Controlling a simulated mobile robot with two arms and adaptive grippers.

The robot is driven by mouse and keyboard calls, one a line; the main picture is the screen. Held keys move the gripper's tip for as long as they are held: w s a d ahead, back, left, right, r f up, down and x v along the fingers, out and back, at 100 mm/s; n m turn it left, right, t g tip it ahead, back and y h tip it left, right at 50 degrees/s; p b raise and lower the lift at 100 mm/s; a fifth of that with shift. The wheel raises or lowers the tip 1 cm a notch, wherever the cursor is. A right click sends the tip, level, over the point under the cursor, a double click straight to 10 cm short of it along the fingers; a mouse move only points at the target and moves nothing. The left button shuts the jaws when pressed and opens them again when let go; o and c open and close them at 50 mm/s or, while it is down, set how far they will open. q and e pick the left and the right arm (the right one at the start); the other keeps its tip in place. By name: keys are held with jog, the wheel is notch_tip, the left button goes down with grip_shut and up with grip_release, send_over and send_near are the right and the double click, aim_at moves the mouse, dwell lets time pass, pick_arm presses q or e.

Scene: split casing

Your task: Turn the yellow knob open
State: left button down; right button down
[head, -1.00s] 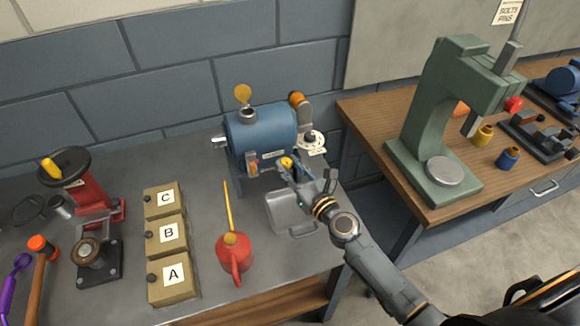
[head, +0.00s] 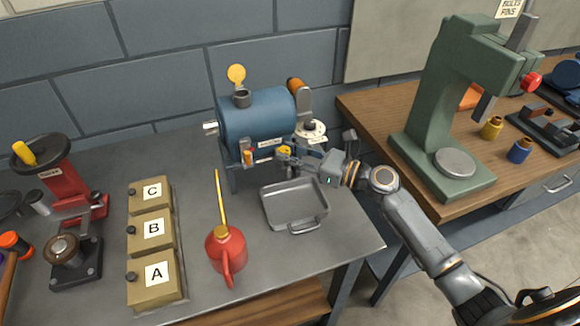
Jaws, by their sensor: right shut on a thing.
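The yellow knob (head: 284,150) is on the lower front of the blue cylindrical machine (head: 258,118), which stands on the grey bench. My right gripper (head: 291,153) reaches in from the right and is shut on the yellow knob. The fingers partly cover the knob, so its exact turn angle is hard to tell. My left gripper is not in view.
A grey metal tray (head: 310,205) lies below the gripper. A red oil can (head: 226,250) with a long yellow spout stands left of it. Boxes marked A (head: 157,283), B and C stand further left. A green press (head: 437,120) stands on the wooden bench at right.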

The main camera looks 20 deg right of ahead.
jog(key=shift+w+d+n+g+y+b, duration=0.1)
jog(key=shift+w+n+g+y+b, duration=0.05)
jog(key=shift+n+g+y+b, duration=0.75)
jog(key=shift+w+d+n+g+y+b, duration=0.1)
jog(key=shift+n+g+y+b, duration=0.5)
jog(key=shift+g, duration=0.6)
jog(key=c, duration=1)
grip_release()
